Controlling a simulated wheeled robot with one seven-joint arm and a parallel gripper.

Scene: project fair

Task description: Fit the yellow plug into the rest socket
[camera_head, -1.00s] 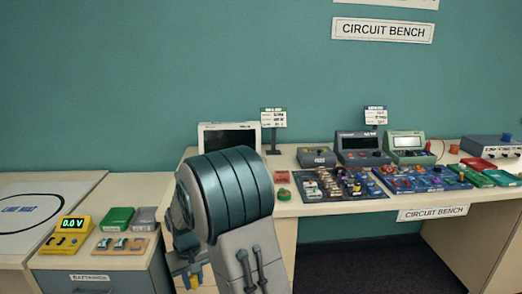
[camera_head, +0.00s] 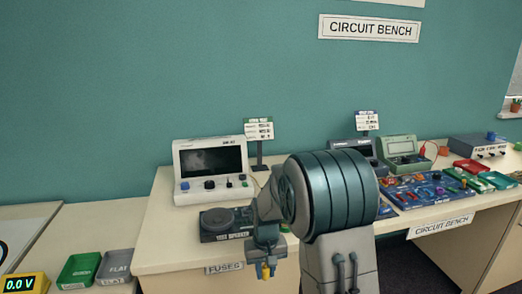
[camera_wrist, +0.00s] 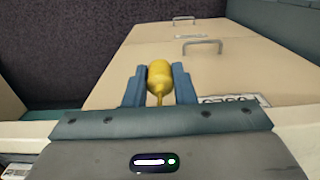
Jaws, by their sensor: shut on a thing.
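My gripper (camera_wrist: 159,88) is shut on the yellow plug (camera_wrist: 160,76), which sits between its two blue fingers in the wrist view. A thin yellow stem runs from the plug back toward the palm. In the head view my gripper (camera_head: 266,268) hangs low in front of the bench's drawer front, and a bit of the yellow plug (camera_head: 265,271) shows there. My arm hides part of the bench top. I cannot pick out the rest socket in either view.
The bench (camera_head: 160,244) carries a grey-screened instrument (camera_head: 211,169), a test speaker (camera_head: 226,222) and, further right, circuit boards (camera_head: 427,190). Green (camera_head: 79,270) and grey (camera_head: 115,266) trays stand at lower left. The wrist view shows drawer fronts with handles (camera_wrist: 202,46).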

